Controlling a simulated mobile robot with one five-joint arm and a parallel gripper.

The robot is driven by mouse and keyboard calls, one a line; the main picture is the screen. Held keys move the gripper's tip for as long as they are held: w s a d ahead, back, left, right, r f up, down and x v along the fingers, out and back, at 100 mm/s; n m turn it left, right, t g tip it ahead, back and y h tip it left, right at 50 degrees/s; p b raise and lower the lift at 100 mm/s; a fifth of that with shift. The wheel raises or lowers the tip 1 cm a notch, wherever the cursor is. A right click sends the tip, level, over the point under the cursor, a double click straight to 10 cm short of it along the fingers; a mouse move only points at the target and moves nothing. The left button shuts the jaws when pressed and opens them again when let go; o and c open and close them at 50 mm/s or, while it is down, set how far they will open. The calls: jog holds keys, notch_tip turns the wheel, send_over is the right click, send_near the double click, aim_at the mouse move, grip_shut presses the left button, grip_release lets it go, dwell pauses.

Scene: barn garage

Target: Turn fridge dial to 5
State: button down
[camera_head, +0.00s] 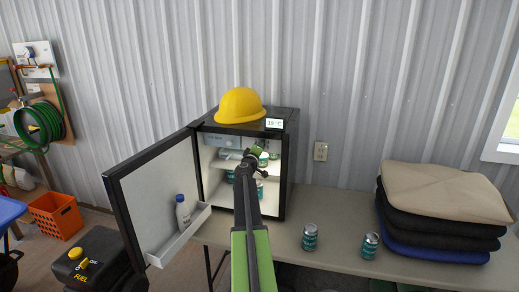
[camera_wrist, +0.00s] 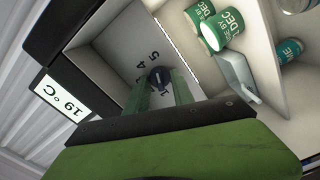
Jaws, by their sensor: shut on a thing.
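The small black fridge (camera_head: 286,165) stands open on the table, its door (camera_head: 155,195) swung out to the left. In the wrist view the dark round dial (camera_wrist: 159,76) sits on a pale panel (camera_wrist: 128,72) inside the fridge. Printed numbers, including 4 and 5, show beside it. My gripper (camera_wrist: 161,82) has its two green fingers on either side of the dial and is shut on it. In the head view my gripper (camera_head: 257,151) reaches into the fridge opening and the dial cannot be made out. The dial's pointer setting is not clear.
A display (camera_head: 275,123) reads 19 °C. A yellow hard hat (camera_head: 240,104) sits on the fridge. Cans stand inside; one can (camera_head: 310,237) and another (camera_head: 369,245) stand on the table (camera_head: 335,205). A bottle (camera_head: 182,211) is in the door shelf. Folded cushions (camera_head: 440,225) are at right.

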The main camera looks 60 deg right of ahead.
jog(key=c, duration=1.1)
grip_release()
jog(key=shift+a, duration=0.15)
jog(key=v, duration=1.7)
jog(key=shift+a+r, duration=0.1)
